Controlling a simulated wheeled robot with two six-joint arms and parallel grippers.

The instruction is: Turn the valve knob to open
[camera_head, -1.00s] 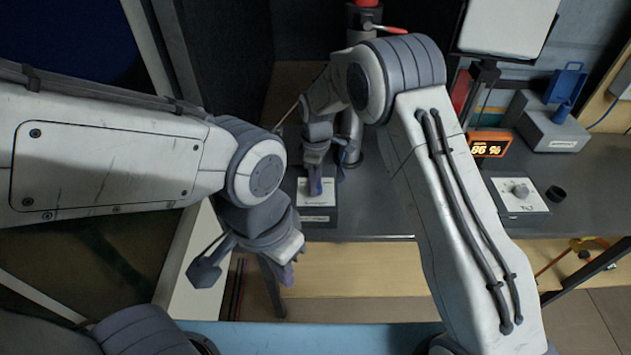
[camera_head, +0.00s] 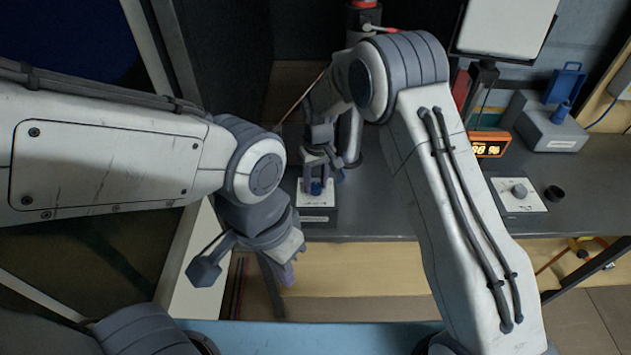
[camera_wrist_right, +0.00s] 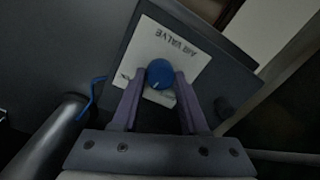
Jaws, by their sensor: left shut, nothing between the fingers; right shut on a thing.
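The blue valve knob (camera_wrist_right: 159,74) stands on a white plate lettered "AIR VALVE" (camera_wrist_right: 172,40) on a dark box. In the head view the knob (camera_head: 316,187) shows just below my right gripper (camera_head: 319,178). In the right wrist view the fingers of my right gripper (camera_wrist_right: 159,82) are shut on the knob, one on each side. The knob has a small pale mark near its lower edge. My left gripper (camera_head: 285,270) is shut and empty, in front of the bench edge, lower left of the valve box.
An orange display (camera_head: 489,145) reads about 88 %. A white panel with a grey knob (camera_head: 519,190) and a small black cylinder (camera_head: 554,193) are at right. A grey box with a blue lever (camera_head: 553,127) stands behind. The dark bench (camera_head: 400,205) is clear between.

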